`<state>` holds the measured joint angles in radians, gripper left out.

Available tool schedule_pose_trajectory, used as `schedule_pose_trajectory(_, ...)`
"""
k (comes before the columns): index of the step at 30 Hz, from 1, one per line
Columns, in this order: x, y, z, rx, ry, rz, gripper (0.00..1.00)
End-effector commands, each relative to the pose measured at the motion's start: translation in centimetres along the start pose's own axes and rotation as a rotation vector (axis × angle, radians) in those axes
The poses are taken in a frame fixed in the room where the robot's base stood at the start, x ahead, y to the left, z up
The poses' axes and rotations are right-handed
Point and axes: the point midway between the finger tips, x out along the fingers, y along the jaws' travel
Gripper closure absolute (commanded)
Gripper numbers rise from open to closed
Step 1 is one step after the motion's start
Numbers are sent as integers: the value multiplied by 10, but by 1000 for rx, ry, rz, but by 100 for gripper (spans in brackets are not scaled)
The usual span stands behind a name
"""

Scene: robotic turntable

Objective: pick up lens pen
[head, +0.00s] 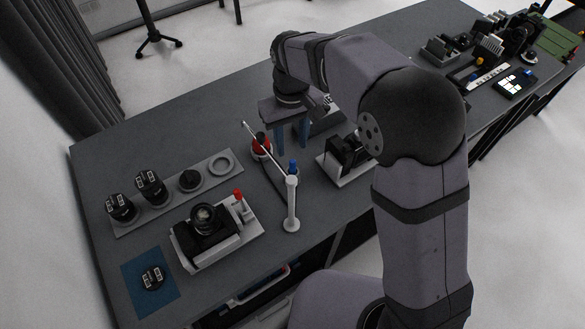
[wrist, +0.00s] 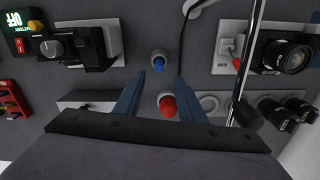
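My gripper (head: 291,148) points down over the middle of the table, its two blue-grey fingers apart. In the wrist view the open gripper (wrist: 160,76) holds nothing. A small upright blue-topped item (wrist: 158,60) shows just past the fingertips; it looks like the lens pen, but I cannot be sure. In the head view this blue top (head: 292,166) shows by the head of a white post, which hides its lower part. A red-topped, dark item (head: 261,143) stands left of the fingers; its red round top (wrist: 167,104) lies between the fingers in the wrist view, seen from above.
The white post (head: 292,208) carries a thin slanted arm close to my gripper. A camera on a light stand (head: 225,246) is at front left. A grey tray (head: 160,215) holds lenses. Another stand (head: 342,176) is right of the gripper. A blue mat (head: 140,272) bears a black item.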

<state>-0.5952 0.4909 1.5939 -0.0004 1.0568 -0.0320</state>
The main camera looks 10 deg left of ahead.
Motion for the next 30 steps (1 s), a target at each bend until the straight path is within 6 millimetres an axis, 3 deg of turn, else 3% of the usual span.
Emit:
schedule_pose_trajectory(9, 39, 0, 1, 1, -4, 0, 63)
schedule_pose_trajectory(20, 49, 1, 1, 1, -3, 0, 63)
schedule_pose_trajectory(30, 87, 2, 2, 1, -3, 0, 63)
